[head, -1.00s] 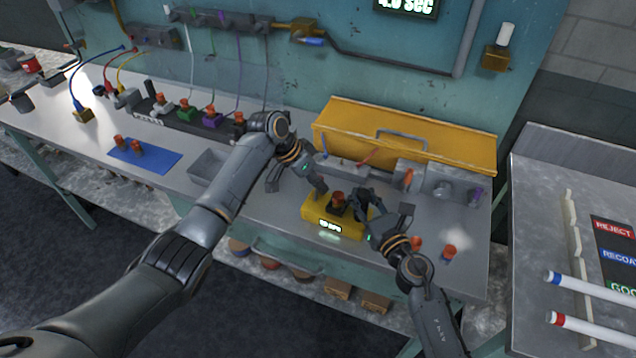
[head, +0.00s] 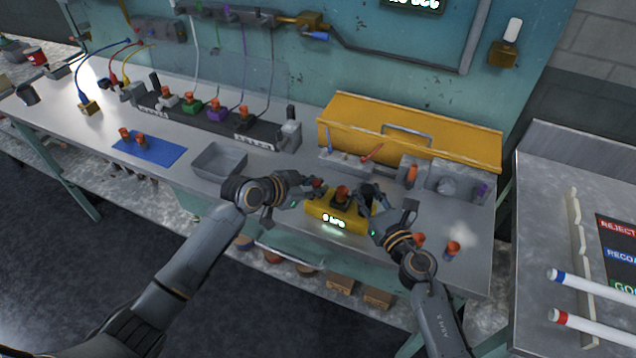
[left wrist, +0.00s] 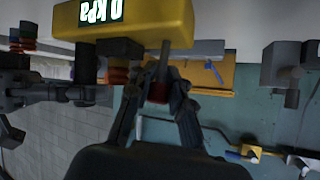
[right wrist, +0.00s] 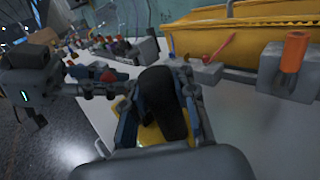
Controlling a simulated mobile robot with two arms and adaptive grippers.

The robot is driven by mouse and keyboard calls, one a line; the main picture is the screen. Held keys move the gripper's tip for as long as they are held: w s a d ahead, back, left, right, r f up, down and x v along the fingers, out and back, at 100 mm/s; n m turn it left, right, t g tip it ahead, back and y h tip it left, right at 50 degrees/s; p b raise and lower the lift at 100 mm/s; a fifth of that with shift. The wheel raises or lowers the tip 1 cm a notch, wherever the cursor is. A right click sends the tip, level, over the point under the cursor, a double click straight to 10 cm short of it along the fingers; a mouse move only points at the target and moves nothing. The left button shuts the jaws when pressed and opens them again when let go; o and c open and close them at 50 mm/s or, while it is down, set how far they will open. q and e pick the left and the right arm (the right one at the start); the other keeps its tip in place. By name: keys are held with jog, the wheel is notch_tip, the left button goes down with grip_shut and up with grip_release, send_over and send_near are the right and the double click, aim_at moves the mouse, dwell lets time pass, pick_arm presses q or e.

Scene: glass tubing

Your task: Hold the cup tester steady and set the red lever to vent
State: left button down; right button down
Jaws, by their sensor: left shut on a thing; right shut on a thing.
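The yellow cup tester (head: 350,224) stands on the bench; its display reads 0 kPa. It shows upside down in the left wrist view (left wrist: 150,22). An orange-red cup (head: 341,191) sits on its black seat. The red lever's knob (left wrist: 158,92) is between the fingers of my left gripper (left wrist: 160,100), shut on it. In the head view my left gripper (head: 312,187) is at the tester's left side. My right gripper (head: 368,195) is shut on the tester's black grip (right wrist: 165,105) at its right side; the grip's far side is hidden.
Behind stands a yellow box (head: 440,140) with a row of grey fixtures before it. A grey tray (head: 219,161) and a blue mat (head: 160,153) with two orange cups lie left.

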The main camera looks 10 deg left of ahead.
pick_arm(q)
jog(key=shift+a+f+t, duration=0.35)
jog(key=shift+a+t, duration=0.05)
jog(key=shift+a, duration=0.25)
pick_arm(e)
jog(key=shift+w+d, duration=0.1)
jog(key=shift+d, duration=0.35)
pick_arm(q)
jog(key=c, duration=1.2)
grip_release()
jog(key=shift+s+d+r, duration=0.1)
jog(key=shift+d, duration=0.1)
pick_arm(e)
jog(key=shift+a, duration=0.15)
pick_arm(q)
jog(key=shift+d, duration=0.1)
jog(key=shift+r, duration=0.1)
pick_arm(e)
jog(key=shift+a, duration=0.2)
pick_arm(q)
jog(key=v, duration=1.2)
pick_arm(e)
jog(key=c, duration=1)
grip_release()
